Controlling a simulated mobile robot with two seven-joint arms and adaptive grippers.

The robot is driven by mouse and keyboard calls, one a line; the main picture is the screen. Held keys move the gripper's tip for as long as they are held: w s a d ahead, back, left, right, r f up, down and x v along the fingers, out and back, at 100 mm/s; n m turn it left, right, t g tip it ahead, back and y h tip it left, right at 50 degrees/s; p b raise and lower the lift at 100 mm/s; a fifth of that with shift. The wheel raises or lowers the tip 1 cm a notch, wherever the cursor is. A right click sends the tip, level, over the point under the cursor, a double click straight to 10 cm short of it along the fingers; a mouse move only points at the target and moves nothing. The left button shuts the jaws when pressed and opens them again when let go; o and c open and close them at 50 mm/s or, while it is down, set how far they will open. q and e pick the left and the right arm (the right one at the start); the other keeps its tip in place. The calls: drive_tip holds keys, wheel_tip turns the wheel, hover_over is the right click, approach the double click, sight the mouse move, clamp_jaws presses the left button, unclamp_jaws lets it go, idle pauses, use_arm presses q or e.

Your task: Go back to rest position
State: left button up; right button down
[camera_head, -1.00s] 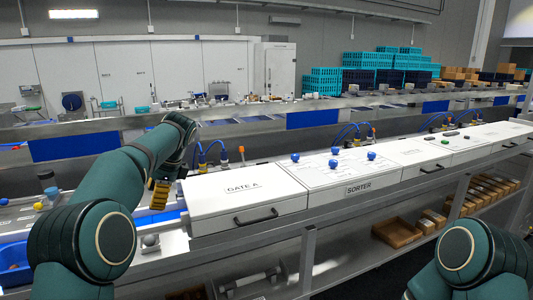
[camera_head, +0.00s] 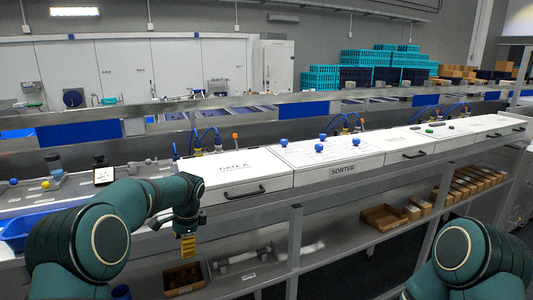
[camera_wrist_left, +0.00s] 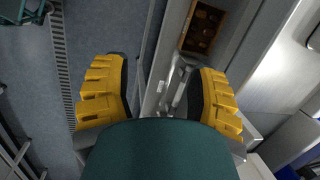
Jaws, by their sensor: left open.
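My left gripper (camera_head: 188,246) hangs pointing down in front of the bench's front edge, left of the handle of the GATE A box (camera_head: 235,172). In the left wrist view its two yellow ribbed fingers (camera_wrist_left: 158,97) stand wide apart with nothing between them. Below them are the floor and the lower shelf. Of my right arm only a green shoulder part shows at the lower right; its gripper is out of view.
The white SORTER box (camera_head: 330,155) with blue knobs stands right of GATE A. A blue tray (camera_head: 14,232) is at the left. The lower shelf holds a cardboard box (camera_head: 384,217) and a brown bin (camera_head: 184,278). A steel post stands right of the gripper.

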use_arm(q)
drive_tip(key=s+d+f+n+h+b, duration=0.25)
drive_tip(key=s+f, duration=0.25)
drive_tip(key=f, duration=0.3)
drive_tip(key=s+d+f+n+h+b, duration=0.1)
drive_tip(key=s+d+f, duration=0.3)
drive_tip(key=f, duration=0.5)
drive_tip(key=s+d+f+n+h+b, duration=0.1)
drive_tip(key=s+d+f+n, duration=0.1)
drive_tip(key=s+d+f, duration=0.45)
drive_tip(key=s+f+n+b, duration=0.2)
drive_tip(key=s+f+n, duration=0.2)
drive_tip(key=s, duration=0.4)
drive_tip(key=s+f+n+t+h+b, duration=0.1)
drive_tip(key=s+f+n, duration=0.3)
drive_tip(key=s, duration=0.5)
drive_tip(key=x, duration=0.2)
drive_tip(key=shift+f+b, duration=0.3)
drive_tip(key=shift+b, duration=0.05)
